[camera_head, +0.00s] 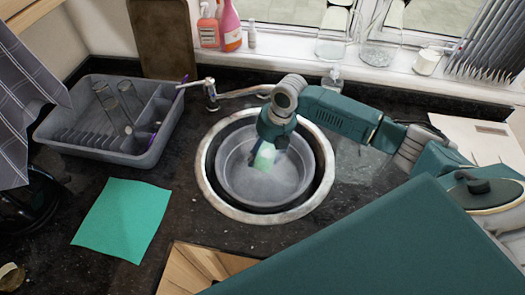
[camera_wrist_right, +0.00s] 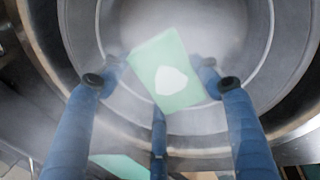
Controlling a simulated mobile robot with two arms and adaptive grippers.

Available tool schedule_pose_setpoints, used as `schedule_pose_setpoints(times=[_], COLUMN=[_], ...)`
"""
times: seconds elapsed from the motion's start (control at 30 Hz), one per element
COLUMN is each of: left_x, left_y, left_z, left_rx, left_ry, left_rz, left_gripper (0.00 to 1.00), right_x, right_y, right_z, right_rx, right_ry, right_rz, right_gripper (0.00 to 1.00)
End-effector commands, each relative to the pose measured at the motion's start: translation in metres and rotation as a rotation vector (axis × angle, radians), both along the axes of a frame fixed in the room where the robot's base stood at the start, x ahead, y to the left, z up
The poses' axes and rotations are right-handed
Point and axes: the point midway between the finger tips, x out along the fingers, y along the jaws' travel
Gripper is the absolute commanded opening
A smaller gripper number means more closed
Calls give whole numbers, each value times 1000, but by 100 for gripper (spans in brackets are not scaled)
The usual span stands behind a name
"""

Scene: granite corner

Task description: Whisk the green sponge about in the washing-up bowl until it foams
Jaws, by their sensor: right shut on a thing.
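The green sponge (camera_head: 264,158) is held low inside the grey washing-up bowl (camera_head: 246,192), which sits in the round metal sink (camera_head: 207,188). My right gripper (camera_head: 266,149) reaches down into the bowl from above, shut on the sponge. In the right wrist view the blue fingers stand around the sponge (camera_wrist_right: 166,52), which bears a pale white patch. Whitish haze lies over the bowl (camera_wrist_right: 117,28) there. Whether it is foam, I cannot tell. Whether the sponge touches the bowl's floor is unclear. My left gripper is not in view.
A grey dish rack (camera_head: 95,150) with glasses stands left of the sink, with a green cloth (camera_head: 122,218) in front of it. The tap (camera_head: 210,95) is behind the sink. Bottles (camera_head: 229,28) and jars line the windowsill.

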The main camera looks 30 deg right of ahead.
Motion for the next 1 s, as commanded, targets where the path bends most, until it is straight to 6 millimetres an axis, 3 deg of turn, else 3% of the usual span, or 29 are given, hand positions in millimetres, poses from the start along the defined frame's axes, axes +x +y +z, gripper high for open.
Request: schedule_pose_setpoints(times=[0.6,1.0], left_x=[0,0], left_y=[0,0], left_z=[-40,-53], left_rx=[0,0], left_ry=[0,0], left_rz=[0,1], left_gripper=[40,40], right_x=[0,1], right_y=[1,1], right_z=[-65,-87], right_rx=[1,1], right_ry=[0,-1], right_rz=[0,1], right_gripper=[42,42])
